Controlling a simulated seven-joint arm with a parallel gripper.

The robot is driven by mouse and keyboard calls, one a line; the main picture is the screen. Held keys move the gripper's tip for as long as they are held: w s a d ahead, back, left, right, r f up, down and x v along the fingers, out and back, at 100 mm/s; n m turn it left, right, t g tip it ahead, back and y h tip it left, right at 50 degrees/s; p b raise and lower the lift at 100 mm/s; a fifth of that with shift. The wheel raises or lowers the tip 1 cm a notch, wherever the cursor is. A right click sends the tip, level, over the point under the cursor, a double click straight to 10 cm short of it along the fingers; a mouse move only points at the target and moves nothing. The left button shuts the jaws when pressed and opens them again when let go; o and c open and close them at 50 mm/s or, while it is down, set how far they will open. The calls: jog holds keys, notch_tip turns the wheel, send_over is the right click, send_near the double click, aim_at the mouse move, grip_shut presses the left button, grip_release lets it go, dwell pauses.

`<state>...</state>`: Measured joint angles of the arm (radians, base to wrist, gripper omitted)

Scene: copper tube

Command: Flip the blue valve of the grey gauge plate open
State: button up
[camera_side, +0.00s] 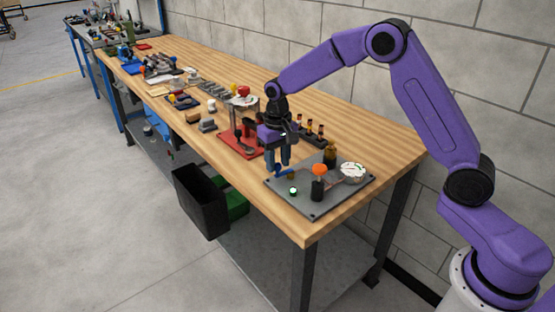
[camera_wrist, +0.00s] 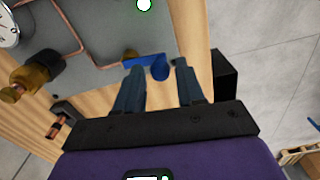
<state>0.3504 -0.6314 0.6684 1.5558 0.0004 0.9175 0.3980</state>
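The grey gauge plate (camera_side: 316,205) lies at the near right end of the bench; it also shows in the wrist view (camera_wrist: 105,50). The blue valve handle (camera_side: 281,170) is at the plate's left edge in the side view. In the wrist view the blue handle (camera_wrist: 148,62) lies just beyond my fingertips, with a rounded blue end at its right. My gripper (camera_side: 278,165) points down over this edge, right by the handle. Its two fingers (camera_wrist: 160,68) are apart in the wrist view, with nothing seen clamped between them. Contact with the handle cannot be told.
The plate carries a white gauge (camera_side: 353,171), an orange knob (camera_side: 320,170), a green-lit button (camera_side: 293,191), a brass fitting (camera_side: 330,153) and copper tubing. A red stand (camera_side: 240,142) and a rack of small bottles (camera_side: 311,130) are close by. The bench's near corner is bare.

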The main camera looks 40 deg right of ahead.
aim_at(279, 165)
grip_shut()
jog(key=shift+s+n, duration=0.3)
jog(key=shift+n, duration=0.5)
jog(key=shift+o, duration=1.9)
grip_release()
notch_tip(279, 165, up, 18)
jog(key=shift+f, duration=0.25)
